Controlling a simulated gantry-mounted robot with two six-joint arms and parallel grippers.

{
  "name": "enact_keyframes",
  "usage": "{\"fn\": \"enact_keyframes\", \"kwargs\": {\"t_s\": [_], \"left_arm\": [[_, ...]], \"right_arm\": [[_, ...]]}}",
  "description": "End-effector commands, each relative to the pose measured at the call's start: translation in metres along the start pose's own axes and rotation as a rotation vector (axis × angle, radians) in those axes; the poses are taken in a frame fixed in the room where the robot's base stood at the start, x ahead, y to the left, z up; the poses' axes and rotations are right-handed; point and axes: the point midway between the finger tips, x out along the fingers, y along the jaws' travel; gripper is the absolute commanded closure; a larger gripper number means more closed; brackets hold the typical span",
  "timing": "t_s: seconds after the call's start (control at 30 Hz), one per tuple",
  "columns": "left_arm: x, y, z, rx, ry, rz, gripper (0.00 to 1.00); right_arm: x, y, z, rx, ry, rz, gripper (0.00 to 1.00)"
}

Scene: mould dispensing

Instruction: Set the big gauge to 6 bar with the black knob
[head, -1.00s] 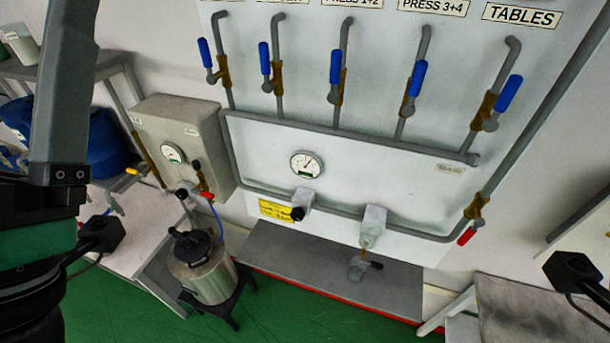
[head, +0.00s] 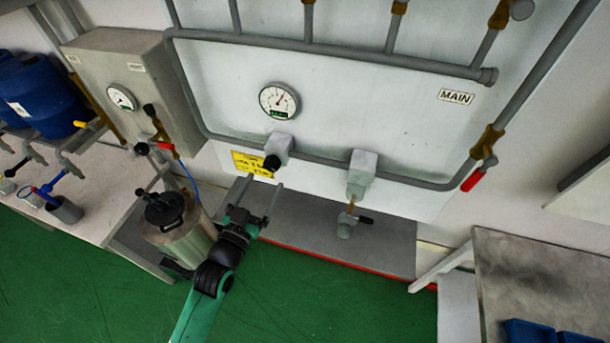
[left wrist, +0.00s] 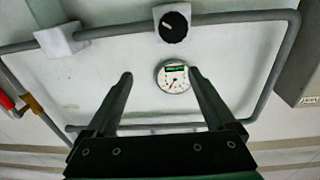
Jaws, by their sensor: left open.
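The big gauge (head: 279,101) is a round white dial with a green patch on the pale wall panel; its reading is too small to tell. The black knob (head: 272,162) sits on a grey block just below it. My left gripper (head: 262,188) is open and empty, its fingers pointing up at the panel just below the knob and apart from it. In the left wrist view, the knob (left wrist: 174,27) is at the top, above and beyond the open left gripper (left wrist: 160,74). The gauge (left wrist: 173,77) shows between the fingers there. My right gripper is not in view.
A yellow label (head: 252,164) is left of the knob. A grey block with a valve (head: 361,178) stands to its right, and grey pipes run across the panel. A steel pot (head: 178,225) stands below left. A grey box with a small gauge (head: 122,97) is at upper left.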

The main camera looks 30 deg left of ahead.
Motion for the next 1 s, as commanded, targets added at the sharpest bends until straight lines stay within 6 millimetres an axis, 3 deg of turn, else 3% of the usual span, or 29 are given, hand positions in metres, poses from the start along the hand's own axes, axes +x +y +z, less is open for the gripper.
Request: {"fn": "enact_keyframes", "kwargs": {"t_s": [0.03,0.1,0.37,0.8,1.0], "left_arm": [[-0.011,-0.008,0.032,0.000,-0.035,-0.017,0.11],[-0.018,-0.016,0.047,0.000,-0.057,-0.033,0.11],[-0.010,-0.019,0.043,0.000,-0.053,-0.039,0.11],[0.078,-0.022,0.048,0.000,-0.053,-0.039,0.11],[0.098,-0.023,0.048,0.000,-0.053,-0.039,0.11]], "right_arm": [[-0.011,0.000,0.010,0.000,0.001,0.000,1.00],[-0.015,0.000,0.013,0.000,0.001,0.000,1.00],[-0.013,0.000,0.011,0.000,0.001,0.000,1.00],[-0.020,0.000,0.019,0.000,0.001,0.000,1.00],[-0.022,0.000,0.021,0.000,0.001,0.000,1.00]]}}
